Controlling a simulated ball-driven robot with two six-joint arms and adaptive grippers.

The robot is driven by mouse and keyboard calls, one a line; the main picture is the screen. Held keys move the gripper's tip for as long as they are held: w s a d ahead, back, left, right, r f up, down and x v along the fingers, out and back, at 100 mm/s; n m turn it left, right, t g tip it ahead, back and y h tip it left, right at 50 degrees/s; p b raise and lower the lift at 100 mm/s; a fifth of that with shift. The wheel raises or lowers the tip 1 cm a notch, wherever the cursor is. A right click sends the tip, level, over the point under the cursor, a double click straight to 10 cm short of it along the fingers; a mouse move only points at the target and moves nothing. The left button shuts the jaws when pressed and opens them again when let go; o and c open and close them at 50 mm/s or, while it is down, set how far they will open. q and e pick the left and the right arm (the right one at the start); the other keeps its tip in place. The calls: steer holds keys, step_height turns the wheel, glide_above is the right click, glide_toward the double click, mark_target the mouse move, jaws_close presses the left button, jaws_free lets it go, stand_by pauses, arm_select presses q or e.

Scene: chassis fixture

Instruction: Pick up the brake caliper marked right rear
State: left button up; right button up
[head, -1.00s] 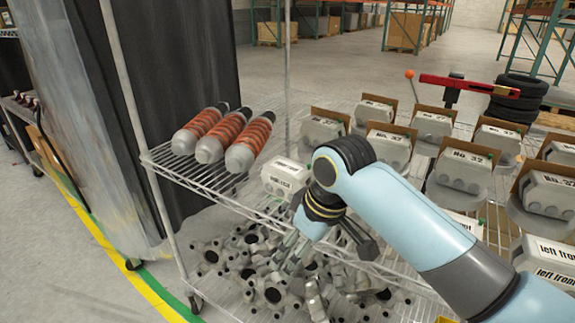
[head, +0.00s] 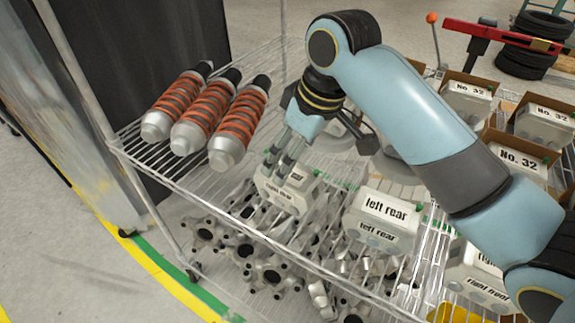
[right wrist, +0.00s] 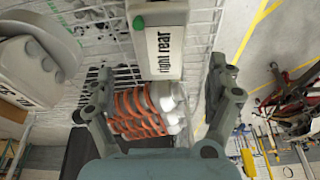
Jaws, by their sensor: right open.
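The caliper marked right rear (head: 283,196) is a pale grey block with white labels on the wire shelf. In the right wrist view, its "right rear" label and a green dot (right wrist: 157,40) show between and beyond the fingers. My right gripper (head: 280,160) is open and empty, just above and behind the caliper in the head view. In the right wrist view, its two fingers (right wrist: 160,88) stand wide apart, with the caliper ahead of them. I cannot tell whether they touch it. My left gripper is not in view.
A left rear caliper (head: 382,222) stands to the right, and a right front one (head: 472,278) further right. Orange-sprung shock absorbers (head: 208,115) lie at the left. Grey knuckle parts (head: 245,248) fill the lower shelf. Boxed No. 32 parts (head: 541,122) stand behind.

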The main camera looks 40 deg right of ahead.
steer(key=x, duration=0.3)
steer(key=shift+s+a+f, duration=0.2)
steer(key=shift+a+f, duration=0.1)
steer(key=shift+w+f, duration=0.15)
steer(key=shift+f, duration=0.15)
steer(key=x, duration=0.1)
steer(key=p+x, duration=0.1)
steer(key=x, duration=0.2)
steer(key=shift+w+d+f, duration=0.1)
steer(key=shift+d+f, duration=0.15)
steer(key=shift+d, duration=0.05)
steer(key=shift+w+f, duration=0.1)
steer(key=shift+f, duration=0.3)
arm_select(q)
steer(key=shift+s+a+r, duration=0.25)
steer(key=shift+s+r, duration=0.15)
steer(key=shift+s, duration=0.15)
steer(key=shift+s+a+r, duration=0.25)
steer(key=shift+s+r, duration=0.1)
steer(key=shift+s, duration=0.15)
arm_select(e)
steer(key=shift+f, duration=0.1)
steer(key=shift+f, duration=0.15)
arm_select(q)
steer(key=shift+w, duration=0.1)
arm_select(e)
steer(key=c, duration=1.7)
